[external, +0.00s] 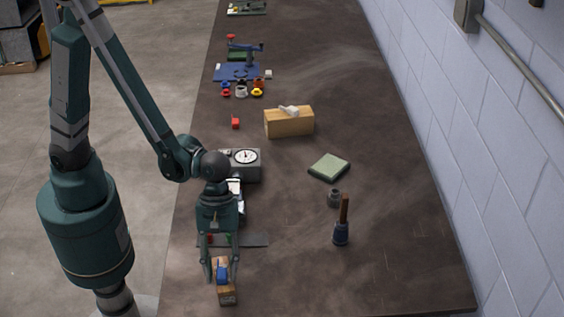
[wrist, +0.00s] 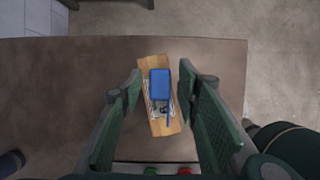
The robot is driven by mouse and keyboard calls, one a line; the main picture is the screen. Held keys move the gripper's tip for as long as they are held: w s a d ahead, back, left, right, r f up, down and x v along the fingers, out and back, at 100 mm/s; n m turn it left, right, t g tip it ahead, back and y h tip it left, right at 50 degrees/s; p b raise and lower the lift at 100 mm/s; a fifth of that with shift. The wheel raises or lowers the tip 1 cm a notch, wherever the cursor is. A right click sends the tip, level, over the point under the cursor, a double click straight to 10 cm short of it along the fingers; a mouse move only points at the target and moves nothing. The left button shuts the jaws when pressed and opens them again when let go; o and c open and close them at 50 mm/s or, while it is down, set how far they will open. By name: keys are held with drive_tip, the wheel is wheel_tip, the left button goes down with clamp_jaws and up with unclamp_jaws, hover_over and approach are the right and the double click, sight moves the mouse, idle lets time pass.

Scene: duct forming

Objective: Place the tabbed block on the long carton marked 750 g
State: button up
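A blue block (wrist: 160,83) lies on top of a long brown carton (wrist: 157,126) near the table's end. A narrow blue piece extends from its lower side in the wrist view. In the external view the blue block (external: 222,272) shows on the carton (external: 227,297) between my fingers. I cannot read any 750 g marking. My gripper (external: 222,278) points down over them and is open. In the wrist view its fingers (wrist: 160,80) stand on either side of the block, with gaps to it on both sides.
A grey box with a dial (external: 246,165) stands behind my gripper. The table's right front is clear.

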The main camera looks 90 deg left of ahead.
drive_tip(key=shift+r, duration=0.2)
drive_tip(key=p+v, duration=0.1)
drive_tip(key=v, duration=1)
drive_tip(key=shift+a+r, duration=0.25)
drive_tip(key=shift+r, duration=0.1)
idle(0.5)
drive_tip(key=s+a+r+m+t+y, duration=0.1)
drive_tip(key=s+a+r+m+t, duration=0.1)
drive_tip(key=a+r+m, duration=0.3)
drive_tip(key=s+a+r+m+t+y, duration=0.2)
drive_tip(key=a+r+m, duration=0.3)
drive_tip(key=a, duration=0.7)
drive_tip(key=s+a+r+m+t+y, duration=0.1)
drive_tip(key=s+a+r+m+t, duration=0.2)
drive_tip(key=a+r+m, duration=0.2)
drive_tip(key=shift+s+a+r+m, duration=0.15)
drive_tip(key=shift+s+a+m, duration=0.2)
drive_tip(key=shift+a+m, duration=1.3)
drive_tip(key=shift+a, duration=0.1)
wheel_tip(320, 180, down, 6)
drive_tip(key=b, duration=0.5)
drive_tip(key=shift+r+b, duration=0.1)
drive_tip(key=shift+b, duration=0.2)
